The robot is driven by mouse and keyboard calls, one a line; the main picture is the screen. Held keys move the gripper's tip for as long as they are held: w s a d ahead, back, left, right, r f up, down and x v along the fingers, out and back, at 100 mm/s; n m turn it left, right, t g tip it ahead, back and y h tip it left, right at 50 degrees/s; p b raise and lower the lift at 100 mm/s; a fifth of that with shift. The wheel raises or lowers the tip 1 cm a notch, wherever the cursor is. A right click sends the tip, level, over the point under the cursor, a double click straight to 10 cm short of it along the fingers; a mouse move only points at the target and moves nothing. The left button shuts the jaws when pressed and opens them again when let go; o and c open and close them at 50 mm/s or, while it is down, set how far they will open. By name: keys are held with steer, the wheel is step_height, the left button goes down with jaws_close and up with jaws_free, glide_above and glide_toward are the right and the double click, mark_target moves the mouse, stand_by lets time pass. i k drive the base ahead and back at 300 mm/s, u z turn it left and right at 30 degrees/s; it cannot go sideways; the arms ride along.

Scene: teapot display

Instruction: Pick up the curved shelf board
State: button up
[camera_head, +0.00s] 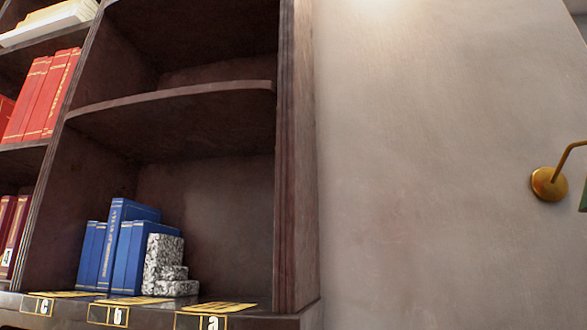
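A curved shelf board (180,107) of dark brown wood sits across the right bay of a dark wooden bookcase (297,160). Its rounded front edge bows outward, and it spans from the left divider to the right side panel. I see it from below, so its top face is mostly hidden. No gripper or arm part shows in this view.
Below the board stand blue books (118,245) and a speckled stone bookend (164,265). Cards (215,307) lie on the bottom ledge above letter labels. A brass wall fixture (548,184) is at right; the wall between is bare.

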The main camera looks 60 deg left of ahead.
mark_target(234, 119)
steer(key=u, duration=4.85)
steer(key=i, duration=1.75)
steer(key=z, duration=1.75)
